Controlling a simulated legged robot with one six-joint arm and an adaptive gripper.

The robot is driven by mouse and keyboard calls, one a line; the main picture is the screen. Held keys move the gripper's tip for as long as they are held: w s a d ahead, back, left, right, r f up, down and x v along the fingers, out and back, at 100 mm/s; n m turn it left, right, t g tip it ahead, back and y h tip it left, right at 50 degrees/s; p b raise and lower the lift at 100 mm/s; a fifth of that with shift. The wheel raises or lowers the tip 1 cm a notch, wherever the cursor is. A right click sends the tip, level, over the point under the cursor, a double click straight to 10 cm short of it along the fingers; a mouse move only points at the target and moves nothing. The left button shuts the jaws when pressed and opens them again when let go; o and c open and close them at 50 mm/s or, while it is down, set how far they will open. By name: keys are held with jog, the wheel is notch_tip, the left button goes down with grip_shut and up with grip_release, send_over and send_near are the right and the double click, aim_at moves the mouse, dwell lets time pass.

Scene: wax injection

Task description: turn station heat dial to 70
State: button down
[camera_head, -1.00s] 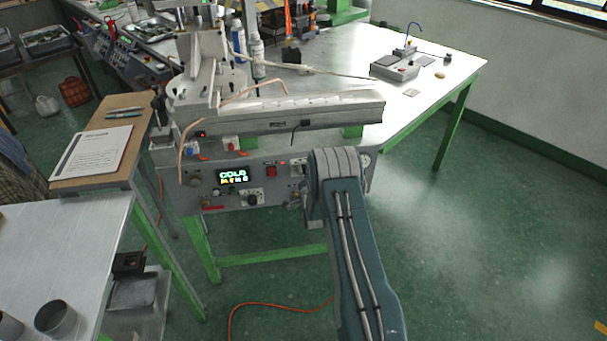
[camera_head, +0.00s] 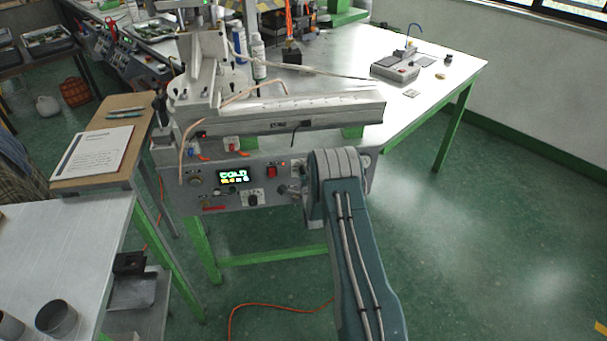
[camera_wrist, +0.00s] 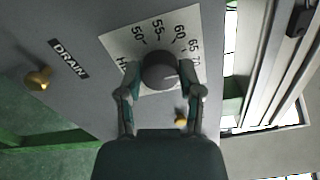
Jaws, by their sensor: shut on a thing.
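The heat dial (camera_wrist: 159,71) is a dark round knob on a white scale plate (camera_wrist: 121,42) marked 50, 55, 60, 65 and 70. Its pale pointer line faces right, toward the 70 end; I cannot tell if it is exactly on the mark. My gripper (camera_wrist: 160,88) is shut on the dial, one finger on each side. In the head view my arm hides most of the gripper. The station's control panel (camera_head: 228,204) shows there, with a lit display (camera_head: 233,177) reading COLD.
A brass-coloured knob (camera_wrist: 39,78) sits beside the DRAIN label (camera_wrist: 68,59). A red switch (camera_head: 271,171) is on the panel. A metal rail (camera_wrist: 273,75) runs along the right of the wrist view. The floor right of the bench is clear.

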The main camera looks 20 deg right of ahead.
jog(key=shift+s+d+f+m, duration=0.1)
jog(key=shift+m, duration=0.45)
jog(key=shift+d+f+m, duration=0.1)
jog(key=shift+m, duration=0.45)
jog(key=shift+f, duration=0.1)
jog(key=shift+c, duration=2.1)
grip_release()
jog(key=shift+o, duration=0.8)
jog(key=v, duration=1.1)
jog(key=shift+s, duration=0.4)
jog(key=shift+a, duration=0.15)
